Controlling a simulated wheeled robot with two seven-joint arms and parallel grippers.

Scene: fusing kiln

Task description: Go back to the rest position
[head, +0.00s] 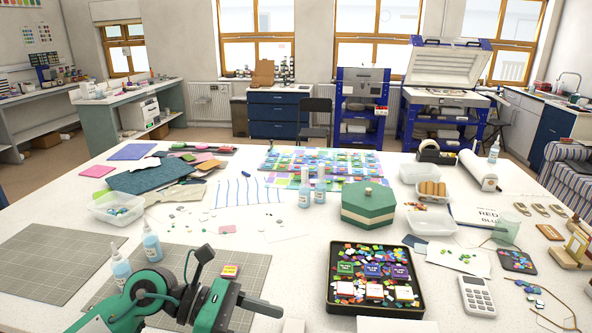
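My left arm comes in at the bottom left, with green and black links over the grey cutting mat. Its gripper end (264,307) points right, low over the table's near edge. The fingers are small and dark here, so I cannot tell whether they are open or shut, and I see nothing clearly held. My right gripper is not in view.
Close by are a black tray (331,300) of coloured pieces, a small red-yellow box (229,271), glue bottles (151,243), a green octagonal box (369,208) and a calculator (476,296). The white table (290,255) has some clear surface left of the tray.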

